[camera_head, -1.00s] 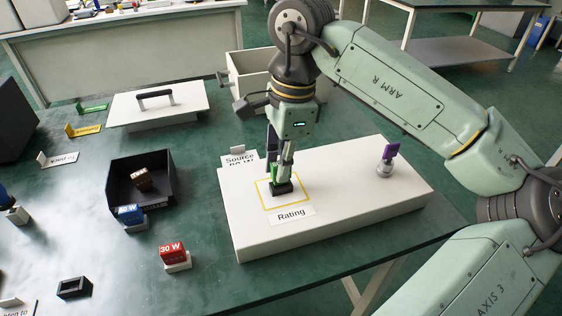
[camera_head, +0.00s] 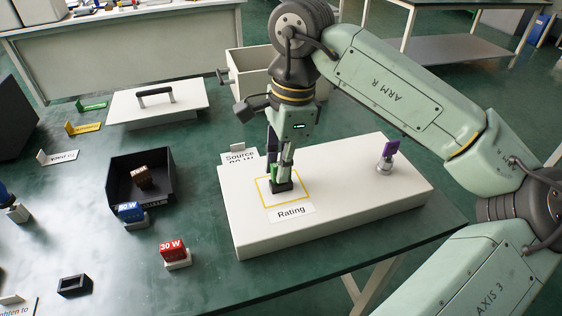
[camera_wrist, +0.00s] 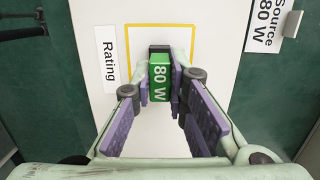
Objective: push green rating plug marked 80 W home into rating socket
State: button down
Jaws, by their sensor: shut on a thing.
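The green plug marked 80 W (camera_wrist: 161,80) is between the purple pads of my gripper (camera_wrist: 160,88) in the wrist view. My gripper is shut on it. The black rating socket (camera_wrist: 160,48) shows at the far end of the plug, inside a yellow outline. In the head view, my gripper (camera_head: 279,172) points down over the socket (camera_head: 283,187), next to the Rating label (camera_head: 291,212) on the white box (camera_head: 345,205). The fingers mostly hide the plug there. The plug is at the socket, but I cannot tell how deep it sits.
A Source 80 W card (camera_head: 241,154) stands behind the box, and a purple-topped knob (camera_head: 388,152) stands on its right. A black tray (camera_head: 157,165) holds a brown plug. Blue (camera_head: 130,211) and red 30 W (camera_head: 172,249) plugs are on the left, with a small black frame (camera_head: 74,286).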

jog(key=shift+f, duration=0.3)
jog(key=c, duration=1.5)
grip_release()
jog(key=r, duration=0.4)
jog(key=d+r, duration=0.1)
jog(key=r, duration=0.7)
jog(key=shift+w+d, duration=0.2)
jog(key=shift+w, duration=0.05)
